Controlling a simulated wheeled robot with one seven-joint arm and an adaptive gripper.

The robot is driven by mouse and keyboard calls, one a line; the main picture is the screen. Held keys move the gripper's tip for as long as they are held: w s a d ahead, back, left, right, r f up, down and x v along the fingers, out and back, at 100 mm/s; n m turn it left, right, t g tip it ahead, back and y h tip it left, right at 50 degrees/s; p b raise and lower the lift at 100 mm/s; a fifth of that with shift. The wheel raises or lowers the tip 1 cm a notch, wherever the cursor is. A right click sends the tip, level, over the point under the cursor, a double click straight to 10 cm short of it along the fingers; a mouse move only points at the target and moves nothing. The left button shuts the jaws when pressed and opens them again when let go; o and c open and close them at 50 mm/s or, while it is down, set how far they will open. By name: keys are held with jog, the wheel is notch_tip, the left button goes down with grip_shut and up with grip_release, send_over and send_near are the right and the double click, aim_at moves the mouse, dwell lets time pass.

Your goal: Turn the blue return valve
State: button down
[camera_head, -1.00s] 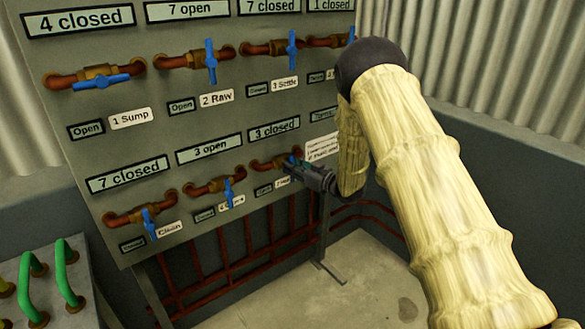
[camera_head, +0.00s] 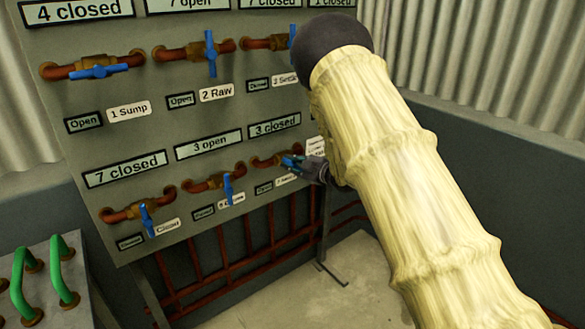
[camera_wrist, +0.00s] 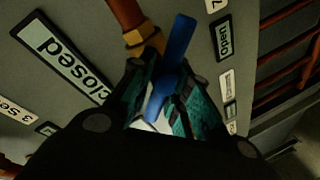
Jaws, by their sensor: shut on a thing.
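The blue valve handle (camera_wrist: 174,62) sits on a brown pipe with a brass fitting (camera_wrist: 145,38), in the lower row of the panel, below a sign reading "3 closed" (camera_head: 274,125). My gripper (camera_head: 300,165) is at this handle, at the end of my arm from the right. In the wrist view my gripper (camera_wrist: 165,98) has its teal finger pads on both sides of the blue handle and is shut on it. The handle's top end sticks out beyond the fingers. The small label beside this valve is partly hidden in the head view.
Other blue valves stand on the grey panel (camera_head: 150,100), with the nearest one (camera_head: 228,188) to the left and several above. Green curved pipes (camera_head: 62,270) are at lower left. Red pipes (camera_head: 225,255) run behind and below the panel. The floor (camera_head: 370,265) at lower right is clear.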

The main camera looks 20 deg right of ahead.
jog(key=shift+s+a+f+n+h+b, duration=0.15)
jog(key=shift+f+n+b, duration=0.15)
jog(key=shift+n, duration=0.2)
jog(key=shift+s+a+f+n+h+b, duration=0.15)
jog(key=shift+f+n+b, duration=0.15)
jog(key=shift+n, duration=0.2)
jog(key=c, duration=1.4)
grip_release()
jog(key=shift+c, duration=0.2)
jog(key=shift+w+r, duration=0.15)
jog(key=shift+r, duration=0.05)
jog(key=shift+d+r, duration=0.15)
jog(key=v, duration=1.1)
jog(key=shift+s, duration=0.4)
jog(key=shift+d, duration=0.1)
jog(key=s+d, duration=0.2)
jog(key=s, duration=0.5)
jog(key=shift+s+d, duration=0.3)
jog(key=shift+d, duration=0.1)
